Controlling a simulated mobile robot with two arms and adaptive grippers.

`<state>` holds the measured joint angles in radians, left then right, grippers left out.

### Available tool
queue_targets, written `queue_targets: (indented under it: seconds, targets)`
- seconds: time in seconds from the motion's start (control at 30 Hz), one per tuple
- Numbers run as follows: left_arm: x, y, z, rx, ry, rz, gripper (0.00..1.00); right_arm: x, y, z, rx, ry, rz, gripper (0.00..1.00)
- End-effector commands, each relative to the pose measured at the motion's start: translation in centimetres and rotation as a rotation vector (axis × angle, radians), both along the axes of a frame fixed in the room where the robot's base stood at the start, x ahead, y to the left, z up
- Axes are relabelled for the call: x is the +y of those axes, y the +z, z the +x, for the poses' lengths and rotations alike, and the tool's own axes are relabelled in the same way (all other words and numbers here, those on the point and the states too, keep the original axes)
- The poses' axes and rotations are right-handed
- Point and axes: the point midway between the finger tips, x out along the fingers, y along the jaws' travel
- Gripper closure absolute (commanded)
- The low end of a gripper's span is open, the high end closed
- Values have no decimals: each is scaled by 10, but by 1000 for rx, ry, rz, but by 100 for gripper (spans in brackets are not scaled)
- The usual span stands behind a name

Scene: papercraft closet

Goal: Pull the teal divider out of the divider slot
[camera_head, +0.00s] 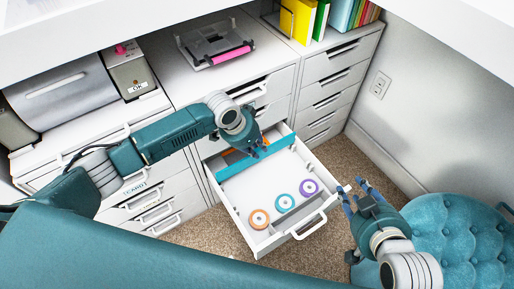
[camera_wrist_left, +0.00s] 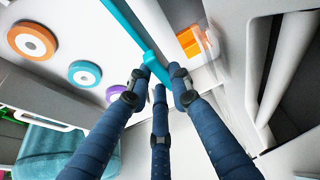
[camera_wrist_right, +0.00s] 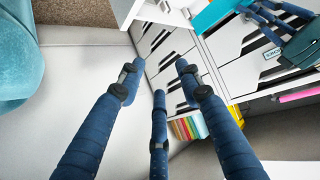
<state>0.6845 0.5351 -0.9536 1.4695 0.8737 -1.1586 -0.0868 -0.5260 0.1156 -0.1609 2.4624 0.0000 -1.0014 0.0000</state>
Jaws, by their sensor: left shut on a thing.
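The teal divider (camera_head: 236,168) is a long flat strip running across the open white drawer (camera_head: 249,197) near its back. It also shows in the left wrist view (camera_wrist_left: 133,27), running down between my fingers. My left gripper (camera_head: 258,149) reaches down into the drawer and is shut on the divider towards its right end. Its fingertips also show in the left wrist view (camera_wrist_left: 160,82). The divider slot is hidden, and I cannot tell whether the divider still sits in it. My right gripper (camera_head: 352,188) is open and empty, right of the drawer; its spread fingers show in the right wrist view (camera_wrist_right: 158,80).
An orange tape roll (camera_head: 259,219), a teal roll (camera_head: 285,202) and a purple roll (camera_head: 309,187) lie in the front of the drawer. An orange item (camera_head: 235,156) lies behind the divider. A teal tufted seat (camera_head: 455,235) stands at the right. Carpet is clear beside the drawer.

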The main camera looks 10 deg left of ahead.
Motion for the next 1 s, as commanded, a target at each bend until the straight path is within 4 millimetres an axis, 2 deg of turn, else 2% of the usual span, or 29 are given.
queue_targets:
  seconds: [0.03, 0.63, 1.0]
  targets:
    - [0, 6, 4, -11, 1, -3, 100, 0, 1, 0, 1, 0, 0, 65]
    - [-1, 15, 7, -19, 1, -5, 100, -11, -29, -37, 185, -11, -37, 65]
    - [-1, 19, 7, -22, -1, -6, 100, -21, -40, -59, 288, -21, -64, 65]
